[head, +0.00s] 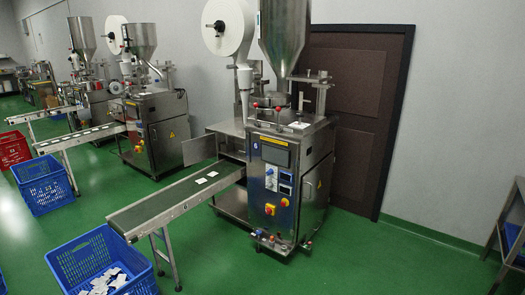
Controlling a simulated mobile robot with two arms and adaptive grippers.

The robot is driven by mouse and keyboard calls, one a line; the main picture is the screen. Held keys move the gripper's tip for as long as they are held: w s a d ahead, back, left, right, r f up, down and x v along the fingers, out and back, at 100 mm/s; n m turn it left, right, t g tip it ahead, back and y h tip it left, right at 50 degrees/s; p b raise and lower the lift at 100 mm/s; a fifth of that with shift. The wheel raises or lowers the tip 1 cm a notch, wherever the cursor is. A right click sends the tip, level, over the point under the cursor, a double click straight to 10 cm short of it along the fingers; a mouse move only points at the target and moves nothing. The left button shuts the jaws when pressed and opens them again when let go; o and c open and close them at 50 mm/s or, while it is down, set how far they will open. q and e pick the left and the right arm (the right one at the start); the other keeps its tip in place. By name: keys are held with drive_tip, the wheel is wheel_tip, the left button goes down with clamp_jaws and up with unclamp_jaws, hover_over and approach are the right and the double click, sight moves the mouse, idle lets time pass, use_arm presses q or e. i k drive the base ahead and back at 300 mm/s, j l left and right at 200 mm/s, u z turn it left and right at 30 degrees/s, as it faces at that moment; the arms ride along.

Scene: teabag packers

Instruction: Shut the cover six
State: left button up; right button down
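The nearest packing machine (283,185) stands right of the middle and has a small mark that looks like a 6 on its front, left of a dark screen. A flat grey metal panel (199,149), which looks like its cover, sticks out to the left of the machine body, above the conveyor. It appears swung open, with a dark opening to its right. Neither of my grippers is in view.
A conveyor (170,203) with white teabags runs from the machine down-left to a blue crate (75,262) holding teabags. More packing machines (160,130) stand behind on the left. A metal rack (508,225) is at the right edge. The green floor in front is clear.

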sight(197, 150)
drive_tip(key=i+u, duration=0.1)
drive_tip(key=i, duration=0.65)
drive_tip(key=i+u, duration=0.15)
drive_tip(key=i, duration=0.6)
drive_tip(key=i+l+u, duration=0.1)
drive_tip(key=i, duration=0.6)
drive_tip(key=i+l, duration=0.05)
drive_tip(key=l, duration=0.05)
